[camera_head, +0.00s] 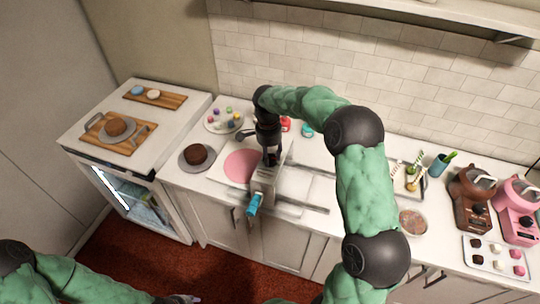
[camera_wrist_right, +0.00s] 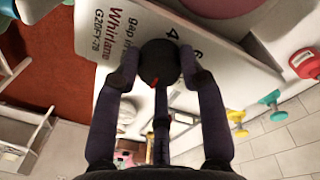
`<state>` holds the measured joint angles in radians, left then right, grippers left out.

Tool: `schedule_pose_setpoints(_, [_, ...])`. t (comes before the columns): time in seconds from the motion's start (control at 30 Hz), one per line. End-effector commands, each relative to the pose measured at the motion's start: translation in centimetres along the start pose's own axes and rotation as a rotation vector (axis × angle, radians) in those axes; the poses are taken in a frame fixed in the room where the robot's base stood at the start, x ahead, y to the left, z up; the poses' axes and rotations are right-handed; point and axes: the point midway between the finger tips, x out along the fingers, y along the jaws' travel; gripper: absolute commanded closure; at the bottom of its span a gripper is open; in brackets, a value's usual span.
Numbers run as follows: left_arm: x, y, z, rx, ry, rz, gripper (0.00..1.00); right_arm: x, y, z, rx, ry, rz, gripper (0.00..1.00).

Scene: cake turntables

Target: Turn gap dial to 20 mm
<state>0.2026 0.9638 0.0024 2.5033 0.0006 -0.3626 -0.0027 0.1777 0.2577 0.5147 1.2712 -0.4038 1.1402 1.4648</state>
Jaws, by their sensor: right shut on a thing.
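The gap dial (camera_wrist_right: 160,62) is a dark round knob with a red mark on the white side panel (camera_wrist_right: 110,18) of the machine. The printed word "Gap" and the numbers 4 and 6 show around it; other numbers are hidden, so I cannot read the setting. My right gripper (camera_wrist_right: 162,80) is shut on the dial, one finger on each side. In the head view my right gripper (camera_head: 270,157) is over the grey machine (camera_head: 264,184), which has a teal handle (camera_head: 254,203). My left arm is low at the left; its gripper (camera_head: 182,299) is barely in frame.
A pink disc (camera_head: 241,165) lies left of the machine's head. A dark cake (camera_head: 196,154) on a grey plate stands further left, with a plate of colored pieces (camera_head: 223,120) behind. Brown (camera_head: 472,197) and pink (camera_head: 516,208) mixers stand at the right.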

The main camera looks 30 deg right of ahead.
Motion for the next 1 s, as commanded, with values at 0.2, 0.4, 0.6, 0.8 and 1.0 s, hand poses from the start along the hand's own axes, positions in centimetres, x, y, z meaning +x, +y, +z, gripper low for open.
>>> schedule_pose_setpoints(0.2, [0.0, 0.0, 0.0, 0.000, 0.000, 0.000, 0.60, 0.2, 0.1, 0.0, 0.003, 0.000, 0.004, 0.92])
schedule_pose_setpoints(0.4, [0.0, 0.0, 0.0, 0.000, 0.000, 0.000, 0.60, 0.2, 0.1, 0.0, 0.002, 0.000, 0.004, 0.48])
schedule_pose_setpoints(0.6, [0.0, 0.0, 0.0, 0.000, 0.000, 0.000, 0.60, 0.1, 0.1, 0.0, 0.002, 0.000, 0.002, 0.35])
schedule_pose_setpoints(0.8, [0.0, 0.0, 0.0, 0.000, 0.000, 0.000, 0.60, -0.1, 0.0, 0.0, 0.002, 0.000, 0.001, 0.35])
schedule_pose_setpoints(1.0, [0.0, 0.0, 0.0, 0.000, 0.000, 0.000, 0.60, -2.1, -0.1, -0.1, 0.003, 0.001, -0.002, 0.35])
